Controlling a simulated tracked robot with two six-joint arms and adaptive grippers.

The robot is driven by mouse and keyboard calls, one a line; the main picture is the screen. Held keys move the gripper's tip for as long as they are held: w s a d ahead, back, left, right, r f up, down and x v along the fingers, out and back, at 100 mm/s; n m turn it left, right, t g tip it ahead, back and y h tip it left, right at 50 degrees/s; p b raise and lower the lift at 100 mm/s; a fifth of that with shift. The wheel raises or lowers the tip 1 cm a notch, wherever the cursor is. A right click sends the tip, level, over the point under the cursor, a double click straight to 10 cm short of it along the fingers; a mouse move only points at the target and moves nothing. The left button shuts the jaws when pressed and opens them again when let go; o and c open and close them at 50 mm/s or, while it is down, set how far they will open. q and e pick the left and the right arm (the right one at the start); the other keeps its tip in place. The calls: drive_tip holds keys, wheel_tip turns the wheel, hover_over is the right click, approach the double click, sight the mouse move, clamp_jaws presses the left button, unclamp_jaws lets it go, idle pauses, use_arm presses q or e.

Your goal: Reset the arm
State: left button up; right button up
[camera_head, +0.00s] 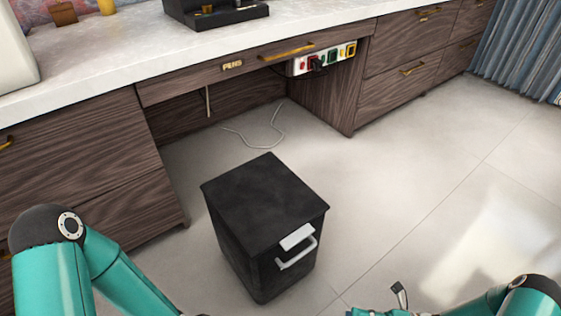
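My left arm (58,275) is teal with a dark joint cap. It comes in at the lower left, bends at its elbow and runs down to the bottom edge. Its gripper is below the picture and hidden. My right arm (520,298) shows low at the bottom right, mostly cut off by the frame edge. A small dark and grey piece, which looks like a finger of my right gripper (400,294), sticks up at the bottom edge. The rest of that gripper is out of frame, so its opening cannot be told.
A black bin-like box (264,190) with a white handle (297,253) stands on the floor between my arms. A wooden counter with a white top (330,26) runs behind it. A socket strip (322,60) and a cable (255,138) are beneath. Floor to the right is clear.

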drive_tip(key=w+a+f+m+t+h, duration=0.1)
drive_tip(key=w+a+m+t+h, duration=0.2)
drive_tip(key=w+m, duration=0.5)
drive_tip(key=w+a+f+m+t+h, duration=0.1)
drive_tip(key=w+a+f+m+h, duration=0.15)
drive_tip(key=w+m+h, duration=0.55)
drive_tip(key=s+a+f+m+g+h, duration=0.15)
drive_tip(key=s+m+g, duration=0.25)
drive_tip(key=s+m, duration=0.55)
drive_tip(key=s+a+r+m+g+h, duration=0.1)
drive_tip(key=s+a+m+g+h, duration=0.2)
drive_tip(key=s+m, duration=0.65)
wheel_tip(320, 180, up, 37)
drive_tip(key=w+m+g+p, duration=0.1)
drive_tip(key=p, duration=3.7)
drive_tip(key=shift+w+d+r+y+p, duration=0.2)
drive_tip(key=shift+w+y+p, duration=0.1)
drive_tip(key=shift+y+p, duration=0.1)
